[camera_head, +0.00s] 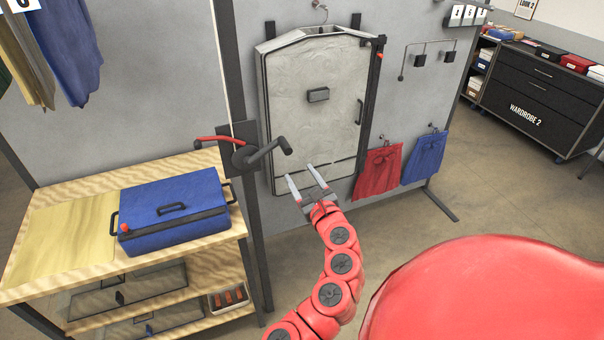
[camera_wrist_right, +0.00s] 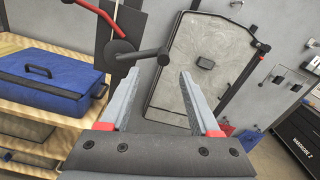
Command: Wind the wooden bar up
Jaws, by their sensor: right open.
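A black hand crank (camera_head: 264,153) sticks out from a dark plate on the upright post, its handle pointing right and slightly up. In the right wrist view, the crank (camera_wrist_right: 138,54) shows just beyond my fingertips. A red lever (camera_head: 207,139) reaches left from the same plate. My right gripper (camera_head: 301,176) is open and empty, below and right of the crank handle, apart from it in the head view. It also shows in the right wrist view (camera_wrist_right: 160,76). I cannot make out the wooden bar. My left gripper is out of view.
A blue case (camera_head: 174,212) lies on the wooden bench (camera_head: 60,268) at left. A grey garment case (camera_head: 312,110) hangs on the panel behind my gripper. Red (camera_head: 377,173) and blue (camera_head: 425,158) cloths hang at right. Clothes (camera_head: 68,45) hang at upper left. Floor at right is clear.

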